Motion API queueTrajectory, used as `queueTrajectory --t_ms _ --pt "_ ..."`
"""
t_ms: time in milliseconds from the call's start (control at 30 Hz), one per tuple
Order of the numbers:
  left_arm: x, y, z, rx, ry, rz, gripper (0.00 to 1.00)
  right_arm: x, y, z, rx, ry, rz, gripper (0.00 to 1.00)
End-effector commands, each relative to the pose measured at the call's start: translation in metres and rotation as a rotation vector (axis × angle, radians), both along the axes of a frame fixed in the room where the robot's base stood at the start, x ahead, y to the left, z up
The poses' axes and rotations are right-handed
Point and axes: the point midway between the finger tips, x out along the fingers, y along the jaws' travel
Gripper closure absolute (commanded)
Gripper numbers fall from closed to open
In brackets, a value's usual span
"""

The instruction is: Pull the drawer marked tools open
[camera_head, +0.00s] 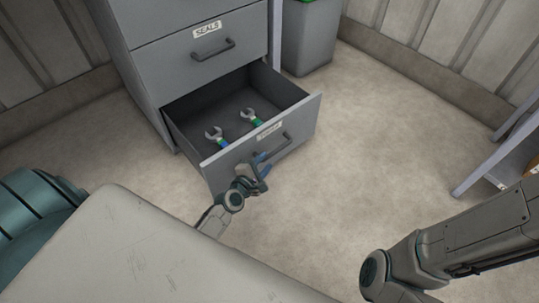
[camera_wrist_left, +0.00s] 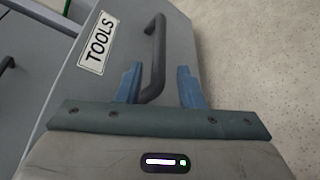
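The tools drawer (camera_head: 258,148) is the bottom one of a grey cabinet and stands well open in the head view. Its label (camera_wrist_left: 97,43) reads TOOLS in the left wrist view. Its dark bar handle (camera_head: 287,143) also shows in the left wrist view (camera_wrist_left: 157,52). My left gripper (camera_head: 262,168) is at the drawer front. Its two blue fingers stand apart on either side of the handle's near end, with gaps showing, so it is open around the handle and not clamped. My right arm comes in at the right, but its gripper is out of view.
The drawer marked seals (camera_head: 180,62) above is shut. A grey bin (camera_head: 308,38) stands behind. A shelf unit (camera_head: 490,165) is at the right. The floor between is clear.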

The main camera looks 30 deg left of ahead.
Motion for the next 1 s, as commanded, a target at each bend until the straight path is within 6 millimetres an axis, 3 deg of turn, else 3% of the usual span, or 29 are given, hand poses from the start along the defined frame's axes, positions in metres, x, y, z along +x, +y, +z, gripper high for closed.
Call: queueTrajectory --t_ms 133,333,1000 --pt "-0.029 0.002 0.006 0.000 0.002 0.000 0.66 0.005 0.001 -0.004 -0.009 0.024 -0.011 0.64" --pt "-0.050 0.004 0.011 0.000 0.001 0.001 0.66 0.005 0.001 -0.007 -0.011 0.030 -0.015 0.64" --pt "-0.052 0.004 0.017 0.014 -0.012 0.001 0.66 0.006 0.001 -0.007 -0.013 0.034 -0.017 0.64"
